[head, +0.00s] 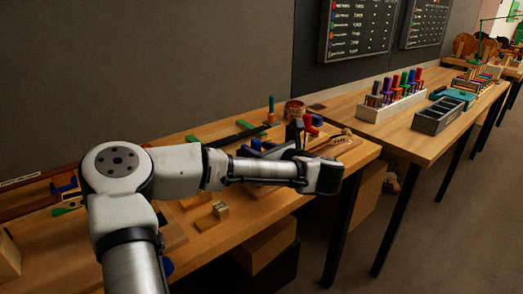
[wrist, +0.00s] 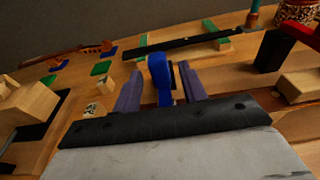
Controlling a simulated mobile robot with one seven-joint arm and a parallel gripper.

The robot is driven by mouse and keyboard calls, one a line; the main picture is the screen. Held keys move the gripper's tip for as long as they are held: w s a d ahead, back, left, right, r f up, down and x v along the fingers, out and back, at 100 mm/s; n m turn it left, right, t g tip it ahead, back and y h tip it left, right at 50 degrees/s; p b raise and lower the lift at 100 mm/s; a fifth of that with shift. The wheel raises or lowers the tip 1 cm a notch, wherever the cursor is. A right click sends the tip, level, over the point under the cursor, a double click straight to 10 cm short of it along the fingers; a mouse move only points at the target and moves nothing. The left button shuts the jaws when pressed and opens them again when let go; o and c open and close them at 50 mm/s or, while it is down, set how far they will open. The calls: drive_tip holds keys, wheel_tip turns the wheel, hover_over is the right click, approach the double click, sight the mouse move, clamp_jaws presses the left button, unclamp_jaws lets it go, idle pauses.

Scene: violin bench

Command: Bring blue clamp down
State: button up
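A blue clamp (wrist: 160,78) stands between the fingers of my gripper (wrist: 163,92) in the wrist view. A narrow gap shows on its right side; whether the left finger touches it I cannot tell. The fingers are apart. Its lower part is hidden behind my gripper's dark palm. In the head view, blue pieces (head: 256,145) show just left of my gripper (head: 270,152), over the near bench. Which of these is the clamp between the fingers I cannot make out there.
The bench (head: 225,237) holds a small wooden block (head: 220,210), and a black strip (wrist: 185,47) lies beyond the clamp. A black block (wrist: 271,50) and a red piece (wrist: 303,31) are close on the right. A white rack (head: 390,107) and grey tray (head: 438,116) stand on the farther bench.

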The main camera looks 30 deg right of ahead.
drive_tip(key=shift+s, duration=0.1)
drive_tip(key=p+v, duration=0.6)
drive_tip(key=v, duration=0.7)
drive_tip(key=shift+s+d+r, duration=0.15)
drive_tip(key=shift+s, duration=0.1)
idle(0.7)
